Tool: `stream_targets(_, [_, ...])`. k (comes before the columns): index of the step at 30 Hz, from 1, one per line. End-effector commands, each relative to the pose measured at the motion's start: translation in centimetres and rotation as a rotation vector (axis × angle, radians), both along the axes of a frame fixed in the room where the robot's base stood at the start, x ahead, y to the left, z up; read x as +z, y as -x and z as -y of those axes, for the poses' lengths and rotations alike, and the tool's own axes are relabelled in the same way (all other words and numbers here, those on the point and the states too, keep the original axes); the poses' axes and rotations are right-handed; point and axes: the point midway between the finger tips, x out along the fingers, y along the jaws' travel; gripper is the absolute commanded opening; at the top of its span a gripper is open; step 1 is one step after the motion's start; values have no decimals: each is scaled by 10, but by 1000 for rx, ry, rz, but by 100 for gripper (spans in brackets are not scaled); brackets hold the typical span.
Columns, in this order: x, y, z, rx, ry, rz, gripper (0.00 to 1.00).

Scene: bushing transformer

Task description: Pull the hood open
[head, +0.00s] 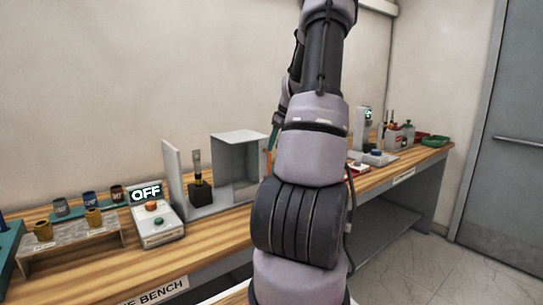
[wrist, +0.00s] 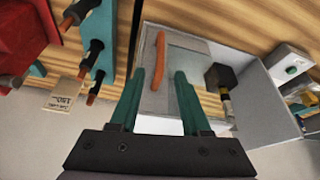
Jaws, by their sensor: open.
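The hood is a grey box-like enclosure (head: 238,160) on the bench, left of my arm in the head view. In the wrist view its pale front panel (wrist: 185,52) carries an upright orange handle (wrist: 159,58). My gripper (wrist: 160,76) has two green fingers, spread apart and empty. The handle shows between the fingertips in the picture; I see no contact, and cannot tell the exact depth gap.
A control box reading OFF (head: 157,218) stands left of the hood. A rack with several bushings (head: 75,240) is at far left. In the wrist view, a teal rack with black and orange tools (wrist: 97,50) lies left of my fingers. The wooden bench (head: 225,232) has bare front space.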

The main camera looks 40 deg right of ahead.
Motion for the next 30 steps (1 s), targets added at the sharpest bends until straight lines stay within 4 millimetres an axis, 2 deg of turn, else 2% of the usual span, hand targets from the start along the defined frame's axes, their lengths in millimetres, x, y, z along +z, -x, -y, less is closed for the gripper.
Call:
stream_targets(3, [16, 6, 2, 0, 2, 1, 47])
stream_targets(7, [25, 10, 3, 0, 1, 0, 47])
stream_targets(25, [27, 10, 1, 1, 1, -1, 47])
stream_targets(28, [37, 10, -14, -6, 9, -5, 47])
stream_targets(30, [50, 11, -38, -22, 16, -11, 47])
